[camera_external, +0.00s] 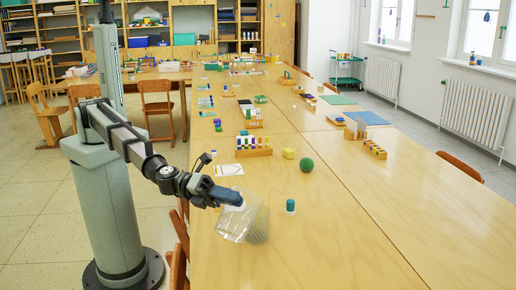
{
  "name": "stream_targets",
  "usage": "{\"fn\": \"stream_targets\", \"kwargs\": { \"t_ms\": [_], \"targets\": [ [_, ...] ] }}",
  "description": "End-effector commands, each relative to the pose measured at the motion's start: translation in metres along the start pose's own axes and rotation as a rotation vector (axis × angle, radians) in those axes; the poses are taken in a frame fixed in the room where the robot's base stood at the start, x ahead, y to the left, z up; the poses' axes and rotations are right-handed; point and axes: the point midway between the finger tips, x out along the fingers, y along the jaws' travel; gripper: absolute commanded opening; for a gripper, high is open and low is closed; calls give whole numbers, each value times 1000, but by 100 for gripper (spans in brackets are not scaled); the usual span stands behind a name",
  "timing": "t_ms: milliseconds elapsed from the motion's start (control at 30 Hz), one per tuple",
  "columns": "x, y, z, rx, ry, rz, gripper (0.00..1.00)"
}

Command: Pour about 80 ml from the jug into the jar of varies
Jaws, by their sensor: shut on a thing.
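My gripper (232,197) is at the near left edge of the long wooden table, shut on a clear jug (233,226). The jug is see-through and looks tilted, just above or at the table top. A second clear, greyish shape with faint stripes, seemingly the jar (259,228), shows at the jug's right side. The two overlap in this view, so I cannot tell whether they touch. I cannot make out the liquid level in either, or any stream between them.
A small bottle with a teal cap (290,206) stands to the right. Beyond are a green ball (306,164), a yellow block (289,153), a white card (229,170) and a wooden rack of bottles (253,147). The table's near right is clear. Chairs stand along the left edge.

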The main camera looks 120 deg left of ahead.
Motion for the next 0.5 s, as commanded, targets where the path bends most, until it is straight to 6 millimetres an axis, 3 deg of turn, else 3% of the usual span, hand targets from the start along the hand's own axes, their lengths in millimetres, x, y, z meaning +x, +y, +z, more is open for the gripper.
{"fn": "stream_targets", "kwargs": {
  "t_ms": [500],
  "targets": [
    [0,3,7,-76,-2,-2,0]
  ]
}}
